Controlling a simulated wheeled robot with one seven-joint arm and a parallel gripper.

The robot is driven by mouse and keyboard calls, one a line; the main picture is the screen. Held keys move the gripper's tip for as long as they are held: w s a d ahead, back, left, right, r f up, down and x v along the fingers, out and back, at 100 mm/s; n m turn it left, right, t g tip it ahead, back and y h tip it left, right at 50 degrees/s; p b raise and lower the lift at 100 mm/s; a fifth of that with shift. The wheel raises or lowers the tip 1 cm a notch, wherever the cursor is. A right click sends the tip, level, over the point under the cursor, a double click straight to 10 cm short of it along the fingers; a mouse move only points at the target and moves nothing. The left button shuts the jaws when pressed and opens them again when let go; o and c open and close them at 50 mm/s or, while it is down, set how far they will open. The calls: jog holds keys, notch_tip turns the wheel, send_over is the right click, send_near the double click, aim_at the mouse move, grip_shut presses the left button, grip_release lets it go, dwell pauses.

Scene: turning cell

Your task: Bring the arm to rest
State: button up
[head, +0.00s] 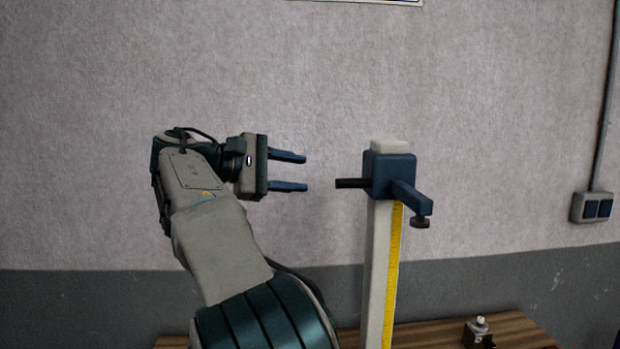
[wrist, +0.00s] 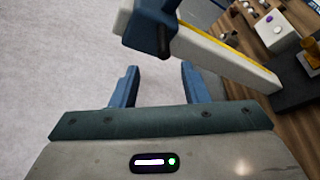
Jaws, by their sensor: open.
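My gripper (head: 305,172) is open and empty, held in the air left of a height gauge. Its two blue fingers point right and stand apart, and they also show in the wrist view (wrist: 158,82). The height gauge has a pale upright column (head: 378,270) with a yellow scale. Its blue slider (head: 390,175) sits near the top, with a dark stub (head: 352,183) pointing left toward my fingers. A visible gap lies between the fingertips and the stub. In the wrist view the slider (wrist: 150,25) is just beyond the fingers.
The gauge stands over a wooden bench (head: 420,336). A small metal block with a pale knob (head: 479,334) is on the bench at the right. A wall switch box (head: 592,207) is at far right. The air above and left of my gripper is clear.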

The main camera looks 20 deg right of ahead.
jog(key=shift+a, duration=0.15)
jog(key=s+d+f+y, duration=0.3)
jog(key=d+f+y, duration=0.1)
jog(key=f, duration=0.4)
jog(key=s+d+f+y, duration=0.3)
jog(key=d+f, duration=0.2)
jog(key=f, duration=0.4)
jog(key=s+a+f+m+y+b, duration=0.2)
jog(key=s+a+f+m+y, duration=0.1)
jog(key=s+f, duration=0.7)
jog(key=s+a+f+m+t+y+b, duration=0.1)
jog(key=s+a+f+m+y, duration=0.3)
jog(key=s+f, duration=0.6)
jog(key=shift+s+a+f+m+y+b, duration=0.3)
jog(key=shift+s+f+m+y+b, duration=0.15)
jog(key=shift+y+b, duration=0.25)
jog(key=shift+r, duration=0.2)
